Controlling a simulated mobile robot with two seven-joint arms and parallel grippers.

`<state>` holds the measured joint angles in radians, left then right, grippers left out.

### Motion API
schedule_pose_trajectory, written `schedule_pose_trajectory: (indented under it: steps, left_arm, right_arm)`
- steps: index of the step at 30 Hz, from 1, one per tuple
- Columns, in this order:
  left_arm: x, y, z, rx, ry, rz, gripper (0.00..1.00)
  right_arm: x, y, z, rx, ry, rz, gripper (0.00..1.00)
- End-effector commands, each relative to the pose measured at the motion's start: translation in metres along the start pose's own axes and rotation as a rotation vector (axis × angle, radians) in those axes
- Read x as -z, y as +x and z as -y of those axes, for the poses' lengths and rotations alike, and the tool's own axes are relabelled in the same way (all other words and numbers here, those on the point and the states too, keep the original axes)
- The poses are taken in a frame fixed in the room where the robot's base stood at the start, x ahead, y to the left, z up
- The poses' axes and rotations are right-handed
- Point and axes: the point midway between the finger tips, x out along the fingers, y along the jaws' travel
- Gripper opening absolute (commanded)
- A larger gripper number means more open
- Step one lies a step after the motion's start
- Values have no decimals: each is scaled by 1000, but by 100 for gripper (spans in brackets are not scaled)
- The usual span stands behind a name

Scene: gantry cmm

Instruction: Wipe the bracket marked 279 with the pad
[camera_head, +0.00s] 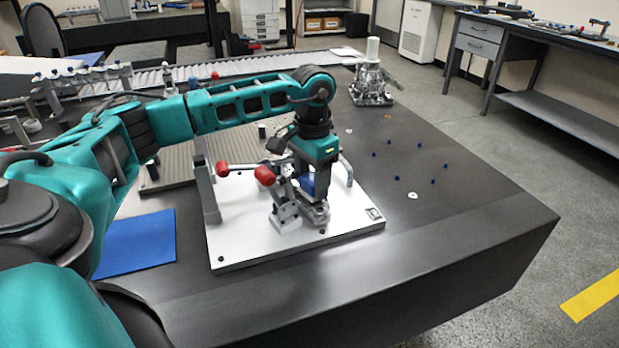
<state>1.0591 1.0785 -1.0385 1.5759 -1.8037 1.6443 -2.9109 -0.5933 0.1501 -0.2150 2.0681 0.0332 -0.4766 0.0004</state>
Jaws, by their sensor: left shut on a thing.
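My left gripper (318,190) comes down from the teal arm over a white fixture plate (240,248). It is shut on a blue pad (307,185), which shows partly between the gripper and a clamp. A grey metal bracket (318,214) lies on the plate right under the pad and gripper. They look very close, but I cannot tell whether pad and bracket touch. The gripper hides much of the bracket, and I can read no number 279 on it. My right gripper is not in view.
Toggle clamps with red handles (264,176) and a grey post (207,196) stand on the plate left of the gripper. A blue mat (135,243) lies at left. A shiny metal casting (371,86) stands at the back. The dark table's right side (460,200) is mostly clear.

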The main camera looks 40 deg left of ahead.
Motion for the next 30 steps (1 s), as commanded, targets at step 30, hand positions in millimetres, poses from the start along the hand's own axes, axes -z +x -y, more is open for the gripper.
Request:
schedule_pose_trajectory:
  steps: [30]
  left_arm:
    - [-12,1,3,2,0,4,31]
  right_arm:
    - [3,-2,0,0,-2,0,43]
